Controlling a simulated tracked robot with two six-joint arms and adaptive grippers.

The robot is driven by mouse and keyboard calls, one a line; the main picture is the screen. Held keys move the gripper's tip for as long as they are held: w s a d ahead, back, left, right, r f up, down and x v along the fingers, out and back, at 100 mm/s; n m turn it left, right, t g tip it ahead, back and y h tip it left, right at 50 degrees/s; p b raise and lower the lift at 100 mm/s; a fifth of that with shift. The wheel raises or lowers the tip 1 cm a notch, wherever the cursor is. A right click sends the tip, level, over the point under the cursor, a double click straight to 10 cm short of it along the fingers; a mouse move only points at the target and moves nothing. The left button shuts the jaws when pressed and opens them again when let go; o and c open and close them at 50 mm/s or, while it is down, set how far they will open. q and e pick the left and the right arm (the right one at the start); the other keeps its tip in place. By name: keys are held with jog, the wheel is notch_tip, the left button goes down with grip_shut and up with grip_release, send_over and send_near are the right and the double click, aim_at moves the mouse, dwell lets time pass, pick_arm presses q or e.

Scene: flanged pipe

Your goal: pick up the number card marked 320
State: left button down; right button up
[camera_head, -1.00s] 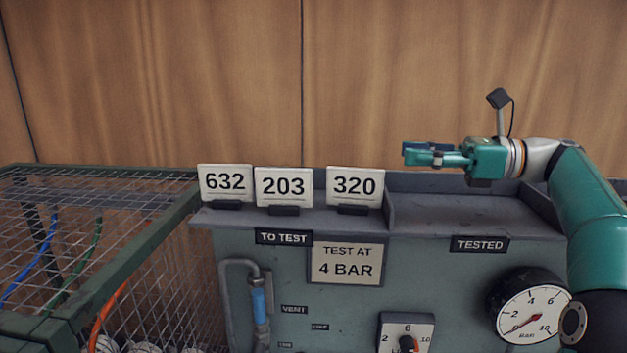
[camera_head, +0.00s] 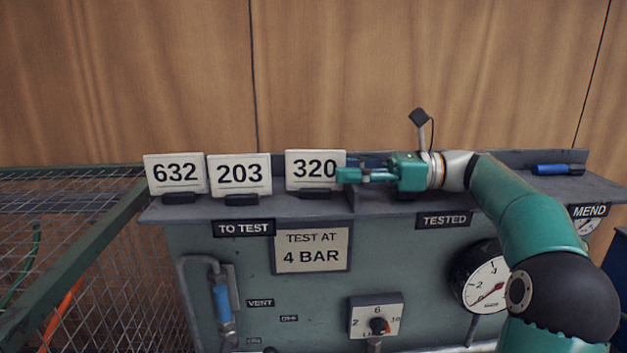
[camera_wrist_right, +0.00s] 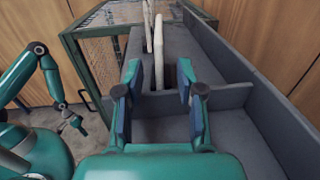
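The white card marked 320 (camera_head: 312,163) stands upright in a dark holder on the TO TEST side of the shelf, right of cards 632 (camera_head: 175,173) and 203 (camera_head: 239,174). My right gripper (camera_head: 345,173) points left at its right edge, and a fingertip slightly overlaps that edge in the head view. In the right wrist view the gripper (camera_wrist_right: 159,78) is open, and the 320 card (camera_wrist_right: 159,50) shows edge-on between the fingertip lines, with a gap on both sides. My left gripper (camera_wrist_right: 72,121) shows small in the wrist view, its fingers apart, away from the cards.
A low divider (camera_wrist_right: 232,91) separates the TO TEST and TESTED sections. A raised back wall (camera_wrist_right: 245,70) runs behind the shelf. A wire cage (camera_head: 75,260) stands at left. A blue object (camera_head: 556,169) lies at the far right. The TESTED section looks clear.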

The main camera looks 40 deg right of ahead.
aim_at(315, 187)
jog(key=x, duration=0.6)
jog(key=shift+p, duration=0.4)
grip_shut()
